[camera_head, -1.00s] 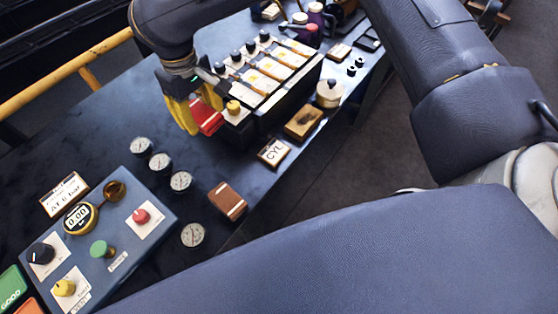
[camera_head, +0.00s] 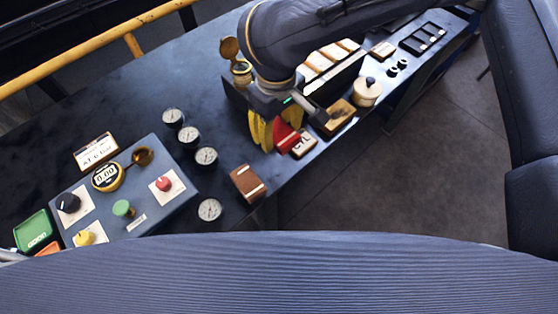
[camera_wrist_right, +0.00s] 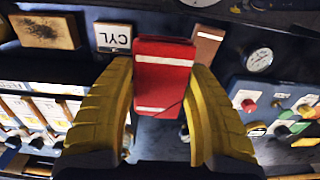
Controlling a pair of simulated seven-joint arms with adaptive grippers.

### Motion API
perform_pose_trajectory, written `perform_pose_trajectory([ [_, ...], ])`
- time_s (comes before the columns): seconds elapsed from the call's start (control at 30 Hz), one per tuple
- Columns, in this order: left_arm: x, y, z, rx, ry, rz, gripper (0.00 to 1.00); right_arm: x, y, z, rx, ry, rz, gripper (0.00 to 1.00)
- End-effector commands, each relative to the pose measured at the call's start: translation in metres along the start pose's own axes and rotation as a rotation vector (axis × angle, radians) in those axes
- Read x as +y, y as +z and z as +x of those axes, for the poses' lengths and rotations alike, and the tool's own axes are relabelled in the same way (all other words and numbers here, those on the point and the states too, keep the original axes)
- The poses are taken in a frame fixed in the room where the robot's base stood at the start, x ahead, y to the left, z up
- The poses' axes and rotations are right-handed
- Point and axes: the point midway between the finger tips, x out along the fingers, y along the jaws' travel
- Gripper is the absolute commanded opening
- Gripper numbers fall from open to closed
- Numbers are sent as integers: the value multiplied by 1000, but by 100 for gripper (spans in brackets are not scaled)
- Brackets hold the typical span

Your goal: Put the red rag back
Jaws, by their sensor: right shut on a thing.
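The red rag (camera_head: 288,138), a folded block with white stripes, is held between the yellow fingers of my right gripper (camera_head: 264,135). In the right wrist view the rag (camera_wrist_right: 163,80) sits between both fingers, its far end sticking out past the tips. In the head view the rag is beside the CYL card (camera_head: 303,145), partly hidden by the gripper. I cannot tell if it touches the bench. A brown rag (camera_head: 247,184) with white stripes lies to the lower left of it. My left gripper is not in view.
A stained tan block (camera_head: 340,115) and a lidded pot (camera_head: 367,92) stand to the right. Several round gauges (camera_head: 206,156) and a control panel (camera_head: 150,200) with knobs are to the left. The CYL card also shows in the wrist view (camera_wrist_right: 113,38). Bench at upper left is clear.

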Motion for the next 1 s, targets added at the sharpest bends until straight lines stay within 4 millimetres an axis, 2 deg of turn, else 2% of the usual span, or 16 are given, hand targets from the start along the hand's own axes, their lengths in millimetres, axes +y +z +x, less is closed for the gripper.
perform_pose_trajectory([
  [0.03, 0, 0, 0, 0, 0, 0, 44, -1, 1, 11, -4, -4, 0, 24],
  [0.3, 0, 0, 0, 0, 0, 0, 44, -1, 1, 60, -4, -4, 1, 24],
  [0.5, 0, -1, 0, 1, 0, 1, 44, 0, 1, 90, -2, -2, 2, 24],
  [0.7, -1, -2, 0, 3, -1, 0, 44, 0, 0, 105, 0, -2, 1, 24],
  [0.87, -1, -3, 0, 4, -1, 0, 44, 0, 0, 109, 1, 0, 1, 24],
  [1.0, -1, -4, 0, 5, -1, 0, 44, 0, 0, 123, -2, -2, 2, 24],
])
